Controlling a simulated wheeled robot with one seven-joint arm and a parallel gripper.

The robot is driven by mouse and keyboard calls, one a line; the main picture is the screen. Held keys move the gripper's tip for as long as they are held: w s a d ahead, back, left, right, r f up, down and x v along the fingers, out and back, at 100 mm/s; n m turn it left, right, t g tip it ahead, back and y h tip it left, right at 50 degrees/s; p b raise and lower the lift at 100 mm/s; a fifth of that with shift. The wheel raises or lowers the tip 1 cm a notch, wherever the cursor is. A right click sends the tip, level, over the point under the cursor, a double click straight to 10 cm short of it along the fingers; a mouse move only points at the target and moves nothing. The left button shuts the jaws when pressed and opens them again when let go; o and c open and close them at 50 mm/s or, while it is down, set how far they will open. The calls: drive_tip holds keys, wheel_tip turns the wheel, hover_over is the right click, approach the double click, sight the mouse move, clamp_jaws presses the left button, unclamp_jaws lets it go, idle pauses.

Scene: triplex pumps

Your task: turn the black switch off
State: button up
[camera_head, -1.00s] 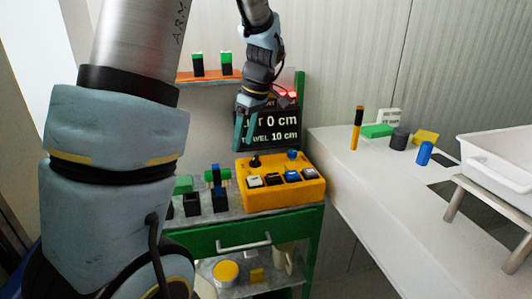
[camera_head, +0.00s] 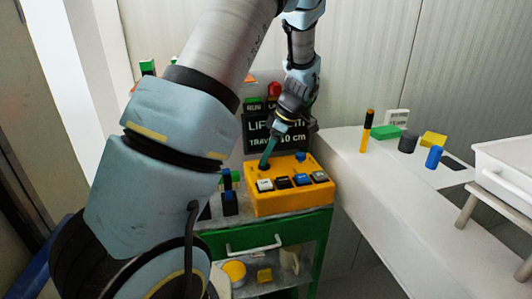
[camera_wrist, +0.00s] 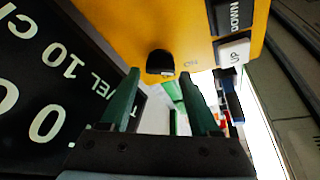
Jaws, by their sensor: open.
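The black switch (camera_wrist: 160,62) is a rounded black knob on the yellow control box (camera_wrist: 195,22). In the wrist view it sits just beyond and between my two green fingertips, with a small marking beside it. My gripper (camera_wrist: 158,78) is open, its fingers apart on either side of the switch's line; I cannot tell whether they touch it. In the head view my gripper (camera_head: 266,160) points down at the left back of the yellow control box (camera_head: 290,205), and its fingers partly hide the black switch.
A blue knob (camera_head: 300,156) and a row of push buttons (camera_head: 284,183) are on the same box. A black display sign (camera_head: 290,135) stands close behind. A green cart (camera_head: 270,235) carries the box. A white counter (camera_head: 375,190) with small items is at right.

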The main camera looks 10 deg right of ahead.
drive_tip(key=shift+x, duration=0.9)
drive_tip(key=shift+c, duration=0.2)
clamp_jaws()
